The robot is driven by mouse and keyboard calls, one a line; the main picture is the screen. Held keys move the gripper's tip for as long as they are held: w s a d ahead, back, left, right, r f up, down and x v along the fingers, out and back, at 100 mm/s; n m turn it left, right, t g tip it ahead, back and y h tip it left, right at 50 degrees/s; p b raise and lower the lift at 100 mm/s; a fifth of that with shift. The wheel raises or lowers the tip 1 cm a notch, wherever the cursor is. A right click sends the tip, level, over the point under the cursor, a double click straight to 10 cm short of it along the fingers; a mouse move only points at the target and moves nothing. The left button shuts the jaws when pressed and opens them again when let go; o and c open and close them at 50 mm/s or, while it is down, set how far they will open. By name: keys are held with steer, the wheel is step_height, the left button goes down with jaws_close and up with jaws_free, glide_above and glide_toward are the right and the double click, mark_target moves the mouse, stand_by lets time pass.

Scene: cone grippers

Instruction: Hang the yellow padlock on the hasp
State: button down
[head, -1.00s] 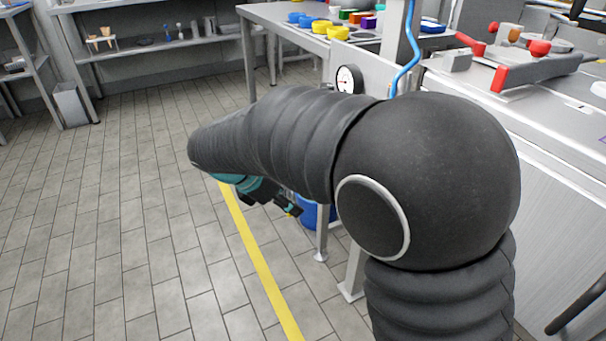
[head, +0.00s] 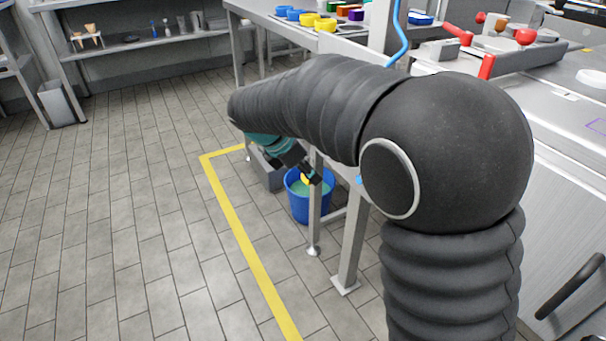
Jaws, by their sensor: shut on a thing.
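My gripper (head: 312,176), dark with a teal body, shows beyond and below my black-sleeved arm. It is shut on the yellow padlock (head: 307,179), of which only a small yellow patch shows between the fingers. From this view the gripper lies in front of a blue bucket, beside a grey table leg; its exact height and distance cannot be told. The hasp cannot be made out; my arm covers much of the bench side.
The blue bucket (head: 299,206) stands on the floor by the table leg (head: 315,225). A grey box (head: 266,170) is beside it. A bench with red-handled items (head: 486,66) is at right. A yellow line (head: 235,220) crosses open floor at left. Shelves (head: 150,40) stand behind.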

steer(key=shift+w+d+f+b, duration=0.2)
steer(key=shift+w+d, duration=0.3)
steer(key=shift+d, duration=0.2)
steer(key=shift+w+d+f+b, duration=0.15)
steer(key=shift+w+d, duration=0.3)
steer(key=shift+d, duration=0.3)
steer(key=shift+w+d+f+b, duration=0.2)
steer(key=shift+w+d, duration=0.3)
steer(key=shift+d, duration=0.2)
steer(key=c, duration=0.7)
jaws_free()
steer(key=shift+c, duration=0.2)
